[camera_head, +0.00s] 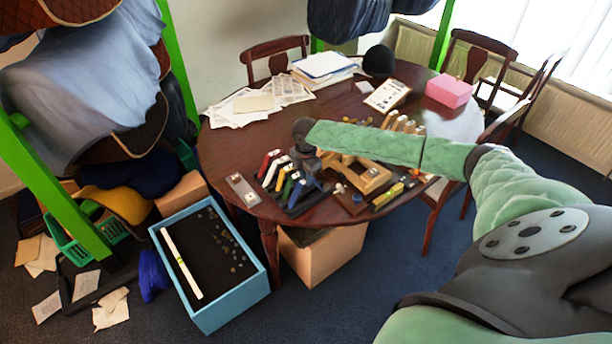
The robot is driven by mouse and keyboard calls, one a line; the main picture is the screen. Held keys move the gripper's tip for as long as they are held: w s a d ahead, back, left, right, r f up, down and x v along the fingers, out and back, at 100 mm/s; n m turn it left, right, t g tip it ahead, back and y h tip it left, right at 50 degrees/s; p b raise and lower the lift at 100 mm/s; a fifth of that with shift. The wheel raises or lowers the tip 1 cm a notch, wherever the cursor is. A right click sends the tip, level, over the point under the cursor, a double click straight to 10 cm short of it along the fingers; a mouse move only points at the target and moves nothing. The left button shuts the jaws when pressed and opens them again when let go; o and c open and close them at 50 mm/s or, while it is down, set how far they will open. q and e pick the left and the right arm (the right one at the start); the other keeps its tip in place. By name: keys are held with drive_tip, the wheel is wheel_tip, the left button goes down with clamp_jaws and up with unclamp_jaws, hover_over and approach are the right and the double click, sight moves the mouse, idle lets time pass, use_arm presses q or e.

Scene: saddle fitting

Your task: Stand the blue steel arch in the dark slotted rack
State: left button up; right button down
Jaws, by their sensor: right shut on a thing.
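The dark slotted rack (292,211) lies near the front edge of the round wooden table. Several coloured arches stand in it in a row, among them a red one (266,163), a white one (277,167) and a green one (287,183). My right arm comes in from the right, and my right gripper (307,166) points down over the right part of the rack. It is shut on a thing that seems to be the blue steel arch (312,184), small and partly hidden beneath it. I cannot tell whether the arch touches a slot. My left gripper is not in view.
Left of the rack lies a metal plate (242,189). To its right are a wooden saddle-like block (369,178) and small tools. Papers (262,103), a pink box (449,91) and a black dome (379,60) sit farther back. A blue-edged bin (233,312) stands on the floor.

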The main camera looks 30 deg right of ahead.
drive_tip(key=shift+f, duration=0.5)
idle(1.2)
drive_tip(key=shift+p, duration=0.45)
idle(0.9)
drive_tip(key=c, duration=0.8)
unclamp_jaws()
drive_tip(key=shift+o, duration=0.2)
drive_tip(key=shift+r, duration=0.15)
drive_tip(key=shift+r+p, duration=2)
drive_tip(key=shift+r, duration=0.4)
drive_tip(key=shift+r, duration=0.1)
drive_tip(key=shift+r+p, duration=0.65)
drive_tip(key=shift+p, duration=0.15)
drive_tip(key=shift+r, duration=0.7)
